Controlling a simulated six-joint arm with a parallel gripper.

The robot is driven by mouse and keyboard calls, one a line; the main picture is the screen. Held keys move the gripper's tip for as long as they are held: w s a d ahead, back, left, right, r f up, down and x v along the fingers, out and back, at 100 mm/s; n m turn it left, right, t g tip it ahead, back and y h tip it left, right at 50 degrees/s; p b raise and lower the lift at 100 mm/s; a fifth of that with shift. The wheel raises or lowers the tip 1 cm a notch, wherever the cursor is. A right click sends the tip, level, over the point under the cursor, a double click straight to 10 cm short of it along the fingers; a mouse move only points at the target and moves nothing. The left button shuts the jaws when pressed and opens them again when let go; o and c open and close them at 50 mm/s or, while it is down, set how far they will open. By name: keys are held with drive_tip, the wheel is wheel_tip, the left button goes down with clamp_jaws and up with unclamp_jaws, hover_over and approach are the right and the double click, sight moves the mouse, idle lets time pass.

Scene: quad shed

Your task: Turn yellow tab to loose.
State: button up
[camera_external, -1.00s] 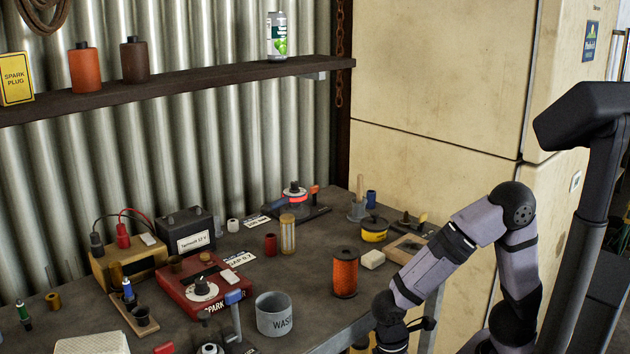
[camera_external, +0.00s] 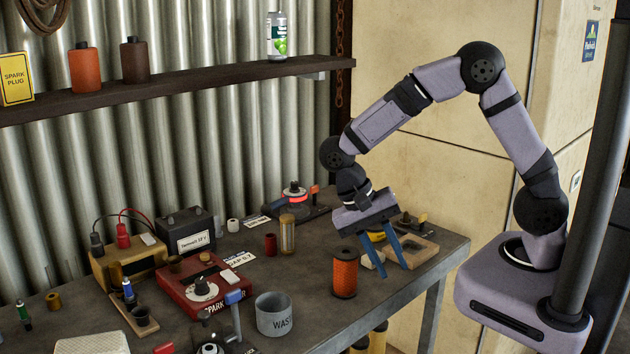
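A small yellow tab-like piece (camera_external: 423,217) shows beside a dark fixture (camera_external: 408,223) at the bench's right end; it is too small to tell its setting or any label. My gripper (camera_external: 394,271) points down over the bench's right part, left of and in front of that fixture. Its two blue fingers are apart, with nothing visibly held between them. A yellow round tin (camera_external: 376,236) with a dark top is partly hidden behind my gripper.
An orange spool (camera_external: 345,272) stands just left of my fingers. A pale block (camera_external: 370,260) and a wooden tray (camera_external: 418,251) lie close around them. A grey waste cup (camera_external: 274,314) and red spark tester (camera_external: 195,290) stand farther left. The bench's front right is clear.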

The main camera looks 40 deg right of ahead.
drive_tip(key=w+d+r+m+y, duration=0.2)
drive_tip(key=w+d+m, duration=0.1)
drive_tip(key=w+d, duration=0.3)
wheel_tip(320, 180, up, 3)
drive_tip(key=m+t+y, duration=0.1)
drive_tip(key=m+t, duration=0.3)
drive_tip(key=m, duration=0.2)
hover_over(423, 214)
drive_tip(key=shift+d+f, duration=0.2)
drive_tip(key=shift+f+p, duration=1.05)
drive_tip(key=shift+f, duration=2.65)
clamp_jaws()
